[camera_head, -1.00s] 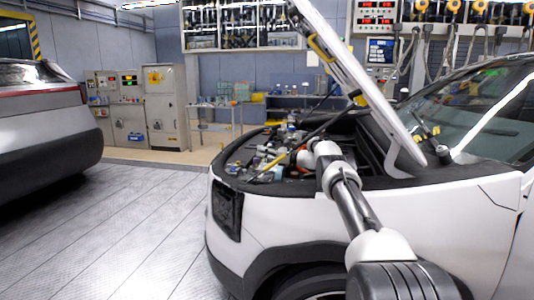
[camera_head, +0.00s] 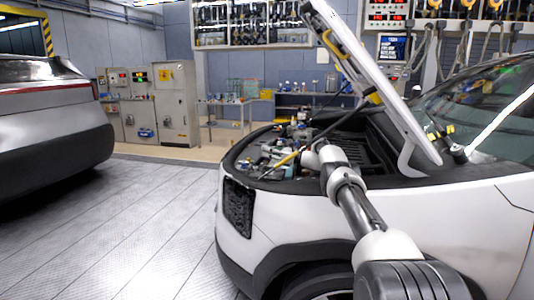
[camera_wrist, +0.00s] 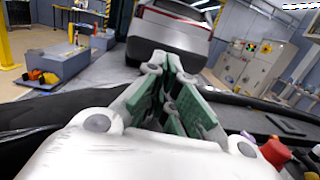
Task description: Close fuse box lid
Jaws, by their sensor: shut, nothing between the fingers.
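The white car's open engine bay (camera_head: 285,148) shows in the head view, with its hood (camera_head: 365,75) raised. My gripper (camera_wrist: 172,72) points over the bay's edge in the wrist view. Its green-padded fingers are drawn together, with nothing between them. In the head view my arm reaches into the bay, and the fingertips are hard to make out. I cannot clearly pick out the fuse box or its lid. A flat dark piece (camera_wrist: 286,124) lies in the bay at the right of the wrist view; I cannot tell whether it is the lid.
A red part (camera_wrist: 274,151) is at the lower right of the wrist view. A yellow-handled rod (camera_head: 291,157) lies near my arm's end. The raised hood slants above my arm. A second car (camera_head: 55,110) stands left, with clear floor (camera_head: 160,220) between.

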